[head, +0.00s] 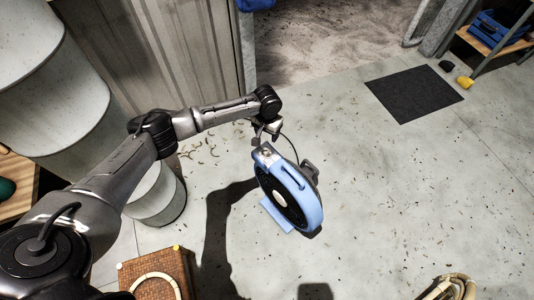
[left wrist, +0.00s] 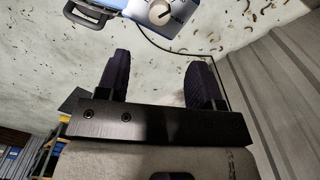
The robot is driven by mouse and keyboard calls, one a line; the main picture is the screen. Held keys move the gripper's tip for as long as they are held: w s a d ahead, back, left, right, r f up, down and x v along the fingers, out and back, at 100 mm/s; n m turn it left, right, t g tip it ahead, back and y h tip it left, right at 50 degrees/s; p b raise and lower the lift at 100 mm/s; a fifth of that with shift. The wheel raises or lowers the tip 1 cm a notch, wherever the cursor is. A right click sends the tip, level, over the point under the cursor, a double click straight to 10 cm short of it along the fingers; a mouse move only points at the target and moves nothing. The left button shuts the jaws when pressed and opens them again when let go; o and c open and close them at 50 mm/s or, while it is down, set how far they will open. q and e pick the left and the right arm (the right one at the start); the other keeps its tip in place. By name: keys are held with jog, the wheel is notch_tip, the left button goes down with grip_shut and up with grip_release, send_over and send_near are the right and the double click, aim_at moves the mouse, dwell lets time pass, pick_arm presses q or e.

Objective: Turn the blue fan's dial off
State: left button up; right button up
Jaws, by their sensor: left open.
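The blue fan (head: 309,207) stands tilted on the concrete floor, its round black grille facing lower left. Its pale dial (head: 266,153) is on the top housing, just below my left gripper (head: 268,130). In the left wrist view, the dial (left wrist: 160,12) is a light knob with a dark pointer mark on the blue housing (left wrist: 190,35) at the top edge. My left gripper (left wrist: 162,75) is open there, its two dark fingers wide apart with nothing between them. The fingers look apart from the dial. My right gripper is not in view.
A black mat (head: 413,92) lies on the floor at upper right, near a yellow object (head: 464,82). A woven box (head: 160,271) is at bottom left. Large pale cylinders (head: 40,100) stand at left. A dark cord (left wrist: 170,50) runs from the fan.

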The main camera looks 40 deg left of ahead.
aim_at(267, 151)
pick_arm(q)
notch_tip(267, 151, down, 13)
jog(key=b, duration=0.7)
jog(key=shift+r, duration=0.15)
